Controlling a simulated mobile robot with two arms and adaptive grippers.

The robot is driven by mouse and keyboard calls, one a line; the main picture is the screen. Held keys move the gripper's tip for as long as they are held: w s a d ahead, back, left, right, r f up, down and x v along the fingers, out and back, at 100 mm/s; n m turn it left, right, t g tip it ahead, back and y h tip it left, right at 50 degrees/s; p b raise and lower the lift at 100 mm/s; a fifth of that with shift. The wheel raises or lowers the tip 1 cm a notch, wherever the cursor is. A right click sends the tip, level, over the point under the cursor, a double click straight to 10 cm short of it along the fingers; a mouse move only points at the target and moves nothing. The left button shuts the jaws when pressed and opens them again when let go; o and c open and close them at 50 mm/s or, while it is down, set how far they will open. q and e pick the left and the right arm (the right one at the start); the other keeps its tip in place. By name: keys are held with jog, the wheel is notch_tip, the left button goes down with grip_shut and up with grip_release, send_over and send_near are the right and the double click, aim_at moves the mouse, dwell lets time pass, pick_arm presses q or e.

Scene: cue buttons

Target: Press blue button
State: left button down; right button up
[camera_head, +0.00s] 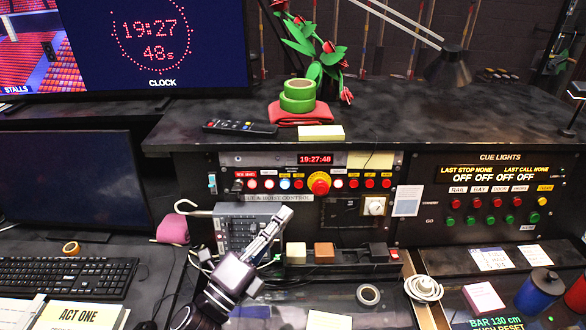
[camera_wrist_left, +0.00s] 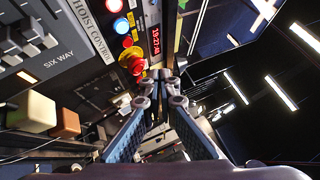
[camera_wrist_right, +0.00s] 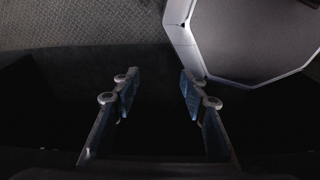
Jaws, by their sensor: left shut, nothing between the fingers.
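The blue button (camera_head: 285,184) glows pale blue in a row of mostly red buttons on the hoist control panel. It also shows in the left wrist view (camera_wrist_left: 121,25), beyond and left of my fingertips. My left gripper (camera_head: 283,213) is shut and empty. In the head view its tips appear just below the button row, in front of the panel; the exact gap cannot be told, but no contact with the blue button shows. My right gripper (camera_wrist_right: 160,88) is open and empty, seen only in the right wrist view, over a dark area away from the panel.
A large red emergency knob with a yellow base (camera_head: 318,183) sits right of the blue button. A grey slider box (camera_head: 240,232) stands below left. Cream (camera_head: 296,252) and brown (camera_head: 324,252) blocks stand below. A cue lights panel (camera_head: 490,200) is at right.

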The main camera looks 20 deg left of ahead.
aim_at(285, 184)
pick_arm(q)
jog(key=w, duration=0.2)
jog(key=w+a+b, duration=0.1)
jog(key=w, duration=0.2)
jog(key=w+a+f+b, duration=0.1)
jog(key=w, duration=0.2)
jog(key=shift+w+a, duration=0.1)
jog(key=shift+a, duration=0.1)
pick_arm(e)
jog(key=shift+g, duration=0.3)
jog(key=s+f, duration=0.1)
jog(key=s, duration=0.1)
jog(key=s+f, duration=0.1)
jog(key=shift+s+d+f, duration=0.1)
jog(key=shift+s+d, duration=0.05)
jog(key=shift+s, duration=0.25)
jog(key=shift+w, duration=0.2)
dwell(0.5)
pick_arm(q)
jog(key=shift+w+a+f, duration=0.1)
jog(key=shift+w, duration=0.3)
pick_arm(e)
jog(key=shift+d+f, duration=0.1)
jog(key=shift+f, duration=0.05)
